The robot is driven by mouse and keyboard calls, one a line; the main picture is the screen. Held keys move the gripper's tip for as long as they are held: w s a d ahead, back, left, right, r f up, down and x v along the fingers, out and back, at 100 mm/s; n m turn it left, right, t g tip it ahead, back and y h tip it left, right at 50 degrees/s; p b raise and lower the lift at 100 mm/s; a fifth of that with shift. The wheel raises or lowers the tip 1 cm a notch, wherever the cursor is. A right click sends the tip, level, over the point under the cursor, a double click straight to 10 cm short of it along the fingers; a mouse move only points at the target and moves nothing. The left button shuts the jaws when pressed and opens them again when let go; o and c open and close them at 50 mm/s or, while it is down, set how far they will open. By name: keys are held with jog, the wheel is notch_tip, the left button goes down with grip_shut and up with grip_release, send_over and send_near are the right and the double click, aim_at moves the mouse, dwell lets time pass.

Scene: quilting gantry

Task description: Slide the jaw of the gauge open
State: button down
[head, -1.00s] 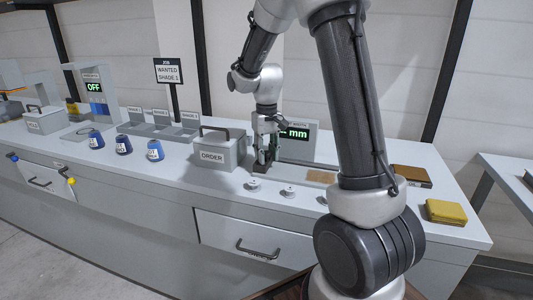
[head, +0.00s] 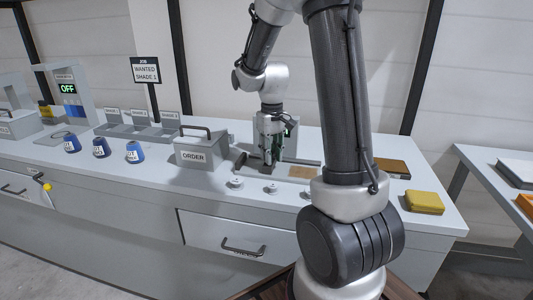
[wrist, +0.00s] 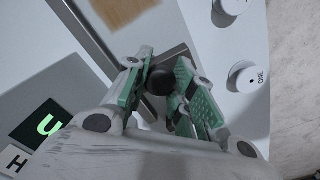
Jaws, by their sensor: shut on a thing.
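The gauge stands on the bench right of the ORDER box. Its rail (wrist: 88,34) shows in the wrist view, and its lit green display (wrist: 40,124) is at the lower left there. In the head view the display is mostly hidden behind my gripper (head: 270,158). My gripper points down at the gauge, its green-padded fingers closed around a dark round knob (wrist: 159,82) on the grey sliding jaw (wrist: 174,54). A dark upright piece (head: 241,160) shows left of the gripper, apart from it. The reading cannot be made out in full.
The ORDER box (head: 201,148) stands left of the gauge. Several white round buttons (head: 271,188) line the bench front. A tan swatch (head: 302,172) lies right of the gripper, with a brown case (head: 391,167) and a yellow case (head: 424,202) farther right.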

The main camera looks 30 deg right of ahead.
aim_at(273, 153)
jog(key=c, duration=1.2)
grip_release()
jog(key=shift+s+d, duration=0.2)
jog(key=shift+o, duration=0.2)
notch_tip(273, 153, up, 12)
jog(key=s+a+r+t, duration=0.1)
jog(key=s+a+t, duration=0.1)
jog(key=s, duration=0.8)
jog(key=s+a+r+t, duration=0.2)
jog(key=s+a, duration=0.1)
jog(key=s, duration=0.8)
jog(key=shift+a, duration=0.3)
